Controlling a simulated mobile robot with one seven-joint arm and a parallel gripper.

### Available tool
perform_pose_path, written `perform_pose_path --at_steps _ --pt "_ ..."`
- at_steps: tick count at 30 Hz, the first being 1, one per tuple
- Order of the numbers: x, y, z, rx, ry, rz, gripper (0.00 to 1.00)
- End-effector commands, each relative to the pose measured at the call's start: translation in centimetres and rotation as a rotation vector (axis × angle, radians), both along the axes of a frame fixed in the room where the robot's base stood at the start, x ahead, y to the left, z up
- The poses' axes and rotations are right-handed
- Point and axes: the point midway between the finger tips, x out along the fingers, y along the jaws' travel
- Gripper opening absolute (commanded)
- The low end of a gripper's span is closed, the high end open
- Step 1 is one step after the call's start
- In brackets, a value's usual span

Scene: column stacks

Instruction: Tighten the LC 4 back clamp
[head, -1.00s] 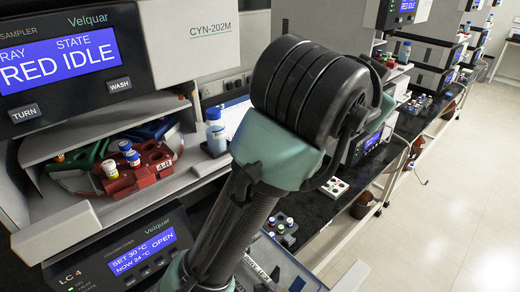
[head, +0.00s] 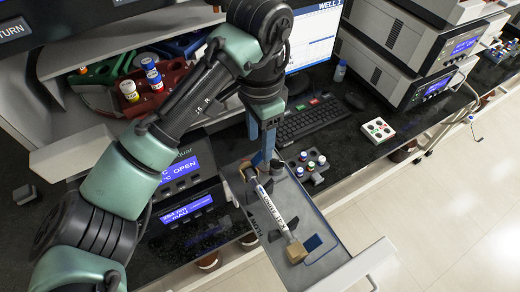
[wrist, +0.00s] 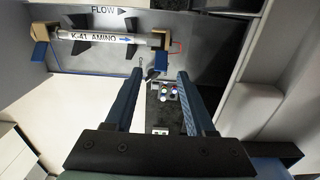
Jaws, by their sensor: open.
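The open LC 4 drawer tray (head: 330,262) holds a white column labelled K-41 AMINO (head: 272,210), which also shows in the wrist view (wrist: 92,38). The back clamp, a tan block (wrist: 158,38) with a blue tab below it, sits at the column's right end in the wrist view. The front clamp (head: 296,252) is the tan block at the other end, with a blue lever (wrist: 39,51). My gripper (head: 262,163) is open and empty, pointing down by the back clamp, partly hiding it in the head view. The fingertips (wrist: 160,74) appear apart from its tab.
A small rack of vials (head: 312,165) stands right of the tray, with a keyboard (head: 308,122) behind. A white rack (head: 378,130) lies farther right. The LC 4 front (head: 185,170) reads OPEN. A sampler carousel with vials (head: 150,85) is behind my arm.

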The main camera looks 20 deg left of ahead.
Motion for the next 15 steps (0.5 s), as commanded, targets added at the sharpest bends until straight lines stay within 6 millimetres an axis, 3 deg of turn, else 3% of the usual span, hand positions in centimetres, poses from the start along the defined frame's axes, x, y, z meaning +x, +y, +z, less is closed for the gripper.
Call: perform_pose_path --at_steps 6,15 --pt "0.0 0.1 -3.2 0.002 0.001 0.002 0.55" --pt "0.0 0.0 -4.5 0.001 -0.002 0.000 0.55"
